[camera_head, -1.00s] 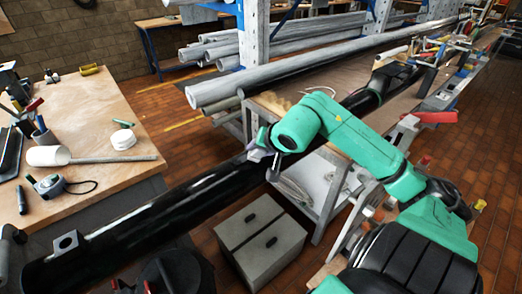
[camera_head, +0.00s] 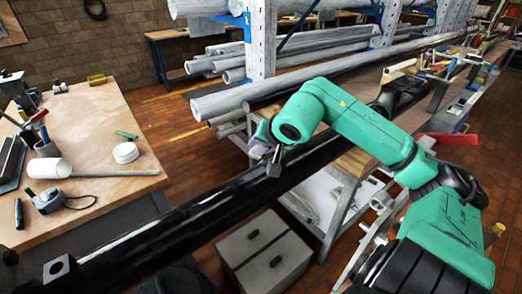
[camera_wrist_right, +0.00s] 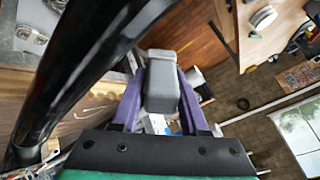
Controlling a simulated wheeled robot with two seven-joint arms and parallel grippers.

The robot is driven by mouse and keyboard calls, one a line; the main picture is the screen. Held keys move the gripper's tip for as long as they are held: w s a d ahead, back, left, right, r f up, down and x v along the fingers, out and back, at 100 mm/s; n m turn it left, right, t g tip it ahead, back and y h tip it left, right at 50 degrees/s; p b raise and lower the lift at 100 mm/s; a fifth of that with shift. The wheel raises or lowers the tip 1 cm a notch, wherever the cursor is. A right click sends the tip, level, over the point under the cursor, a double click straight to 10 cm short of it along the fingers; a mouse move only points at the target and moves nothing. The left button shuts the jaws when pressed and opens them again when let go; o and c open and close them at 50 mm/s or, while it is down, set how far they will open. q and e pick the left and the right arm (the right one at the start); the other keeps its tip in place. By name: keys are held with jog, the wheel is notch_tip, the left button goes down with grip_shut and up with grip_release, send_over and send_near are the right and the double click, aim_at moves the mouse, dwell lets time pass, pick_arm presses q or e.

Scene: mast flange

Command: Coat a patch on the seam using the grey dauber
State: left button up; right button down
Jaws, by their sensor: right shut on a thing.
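The black mast (camera_head: 190,222) runs diagonally across the head view, from the lower left towards the upper right. It also fills the left of the right wrist view (camera_wrist_right: 75,75). My right gripper (camera_head: 268,146) is over the mast near its middle. In the wrist view its purple fingers are shut on the grey dauber (camera_wrist_right: 162,85), a block with rounded edges. The dauber shows dark and small in the head view (camera_head: 274,165), close to the mast. I cannot tell whether it touches. I cannot make out the seam. My left gripper is not in view.
A wooden bench (camera_head: 110,205) at left holds a white mallet (camera_head: 50,168), a tape measure (camera_head: 48,200) and a white lid (camera_head: 125,152). Pipes lie on a rack (camera_head: 235,98) behind. A bracket (camera_head: 58,268) sits on the mast.

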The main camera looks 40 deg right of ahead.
jog(key=shift+r, duration=0.6)
jog(key=shift+w+r+p, duration=0.25)
jog(key=shift+r+p, duration=0.35)
jog(key=shift+r, duration=0.1)
jog(key=shift+s+r+p, duration=0.1)
jog(key=shift+r+p, duration=0.25)
jog(key=shift+r, duration=0.35)
